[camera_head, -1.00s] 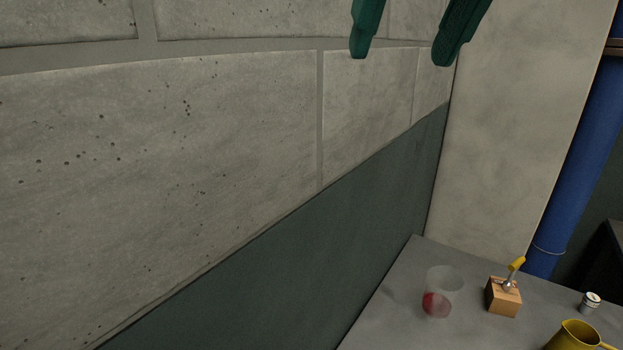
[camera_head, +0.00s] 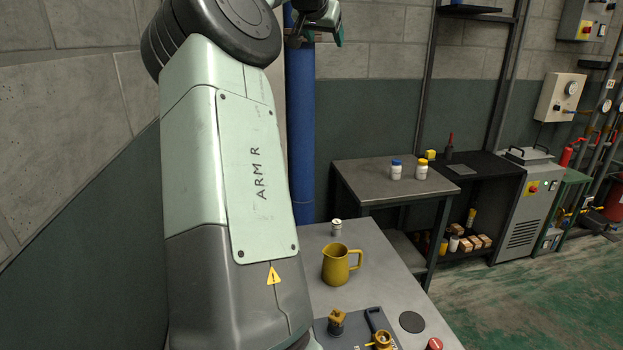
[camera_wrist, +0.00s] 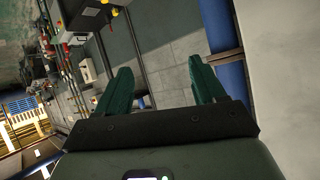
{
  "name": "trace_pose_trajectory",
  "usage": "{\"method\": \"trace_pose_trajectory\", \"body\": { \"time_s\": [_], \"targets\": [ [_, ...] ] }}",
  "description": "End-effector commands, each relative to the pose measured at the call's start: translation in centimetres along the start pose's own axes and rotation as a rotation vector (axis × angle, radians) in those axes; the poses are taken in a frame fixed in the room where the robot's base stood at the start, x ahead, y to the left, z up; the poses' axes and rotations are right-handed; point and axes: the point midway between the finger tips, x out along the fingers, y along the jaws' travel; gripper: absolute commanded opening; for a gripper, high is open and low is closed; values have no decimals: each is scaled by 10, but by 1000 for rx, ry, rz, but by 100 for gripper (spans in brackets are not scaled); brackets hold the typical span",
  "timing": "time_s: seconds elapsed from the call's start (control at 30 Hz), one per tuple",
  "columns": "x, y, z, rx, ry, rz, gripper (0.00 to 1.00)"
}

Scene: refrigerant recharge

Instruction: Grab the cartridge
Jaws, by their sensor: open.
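My gripper (camera_head: 316,30) is at the top of the head view, in front of the blue pipe and high above the bench. Its two dark green fingers are spread apart, and the wrist view (camera_wrist: 160,70) shows nothing between them. No thing is clearly marked as the cartridge. A small metal canister with a white top (camera_head: 336,228) stands upright at the far end of the near bench and may be it, but I cannot tell. My gripper is well above it and touches nothing. My arm hides the left part of the bench.
A yellow jug (camera_head: 338,265) stands on the near bench (camera_head: 375,258). A grey panel with brass fittings (camera_head: 383,339) lies in front. A second table (camera_head: 372,180) behind holds two white bottles. A blue pipe (camera_head: 301,130) rises behind the bench. A concrete wall (camera_head: 60,110) is at left.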

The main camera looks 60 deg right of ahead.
Motion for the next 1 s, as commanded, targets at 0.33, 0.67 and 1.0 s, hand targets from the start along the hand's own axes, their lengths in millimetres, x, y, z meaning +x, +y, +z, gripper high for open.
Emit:
{"method": "trace_pose_trajectory", "body": {
  "time_s": [0.33, 0.67, 1.0],
  "targets": [
    [58, 20, -16, -84, 143, 123, 69],
    [82, 25, 29, -79, 139, 119, 69],
    [139, 41, 127, -74, 134, 121, 69]
  ]
}}
